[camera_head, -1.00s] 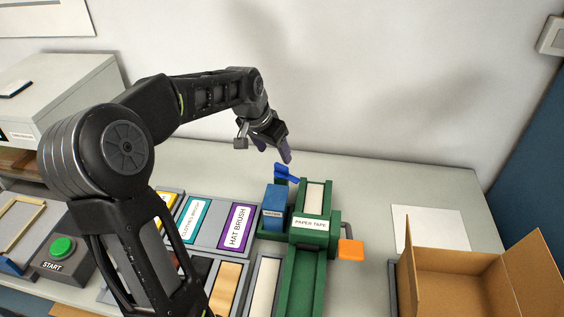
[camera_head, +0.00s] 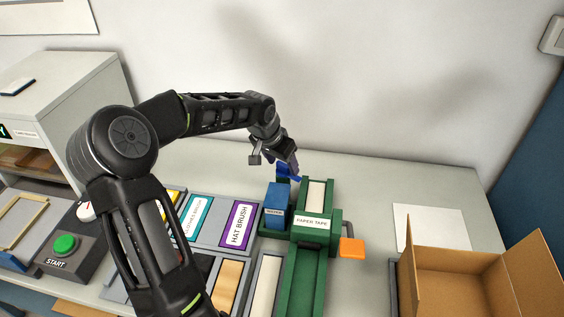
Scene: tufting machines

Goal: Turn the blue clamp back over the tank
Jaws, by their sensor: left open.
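The blue clamp (camera_head: 284,168) stands at the back of the green paper tape machine (camera_head: 313,222), partly hidden by my left gripper. The blue tank (camera_head: 276,205) sits at the machine's left side, just in front of the clamp, with its top uncovered. My left gripper (camera_head: 291,170) is open and comes down from above with its fingers at the clamp. I cannot tell whether the fingers touch it. My right gripper is out of view.
An orange handle (camera_head: 351,248) sticks out on the machine's right. An open cardboard box (camera_head: 455,280) stands at the lower right. Label trays, one marked hat brush (camera_head: 238,225), and a green start button (camera_head: 65,244) lie to the left. A white sheet (camera_head: 430,228) lies at the right.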

